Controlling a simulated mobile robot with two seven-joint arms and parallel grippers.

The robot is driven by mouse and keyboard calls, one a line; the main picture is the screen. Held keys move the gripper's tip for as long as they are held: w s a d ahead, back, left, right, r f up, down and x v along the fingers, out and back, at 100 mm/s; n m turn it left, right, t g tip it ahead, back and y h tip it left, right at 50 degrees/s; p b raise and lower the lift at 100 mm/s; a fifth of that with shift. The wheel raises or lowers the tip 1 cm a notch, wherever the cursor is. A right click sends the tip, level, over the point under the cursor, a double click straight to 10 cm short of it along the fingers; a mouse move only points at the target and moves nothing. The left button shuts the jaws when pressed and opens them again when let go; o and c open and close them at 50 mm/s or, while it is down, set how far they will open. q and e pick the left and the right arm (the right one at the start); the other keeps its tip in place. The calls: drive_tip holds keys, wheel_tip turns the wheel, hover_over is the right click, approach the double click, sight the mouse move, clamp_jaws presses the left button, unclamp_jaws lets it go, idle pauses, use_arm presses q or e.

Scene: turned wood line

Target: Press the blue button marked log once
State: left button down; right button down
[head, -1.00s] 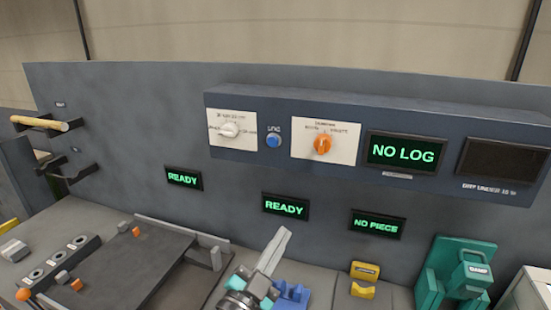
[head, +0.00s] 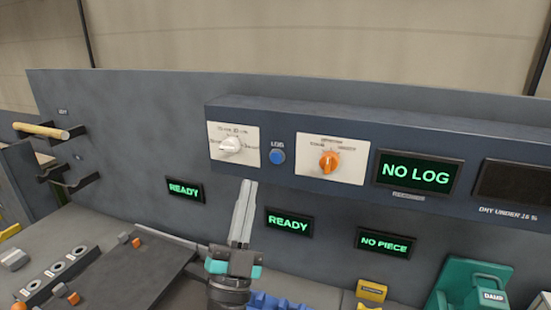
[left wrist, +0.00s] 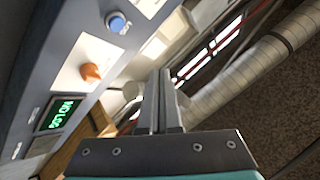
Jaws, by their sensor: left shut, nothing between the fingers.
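The round blue button (head: 277,157) sits on the front of the dark blue-grey panel, under the word LOG. It also shows in the left wrist view (left wrist: 117,22), up and left of my fingers. My left gripper (head: 246,184) is shut and empty, its fingers pointing up. In the head view its tips are below and left of the button, apart from it. In the left wrist view the shut fingers (left wrist: 160,75) touch nothing. The display on the panel (head: 416,173) reads NO LOG. My right gripper is in neither view.
A white knob (head: 231,145) and an orange knob (head: 328,161) flank the button. Lower screens read READY (head: 185,190), READY (head: 289,223) and NO PIECE (head: 384,242). A green stand marked DAMP (head: 470,285) is at lower right. A wooden rod (head: 40,131) lies on brackets at left.

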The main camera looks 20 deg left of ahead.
sight(276, 158)
use_arm(q)
drive_tip(key=shift+w+a+b, duration=0.15)
drive_tip(key=shift+w+b, duration=0.65)
drive_tip(key=shift+w, duration=1.4)
drive_tip(key=shift+w+a+b, duration=0.1)
drive_tip(key=shift+w+b, duration=0.65)
drive_tip(key=shift+w, duration=1.45)
drive_tip(key=shift+w, duration=0.4)
drive_tip(key=shift+w, duration=0.35)
drive_tip(key=shift+s, duration=0.1)
drive_tip(key=shift+s+p, duration=0.4)
drive_tip(key=shift+s, duration=0.3)
drive_tip(key=shift+s, duration=0.1)
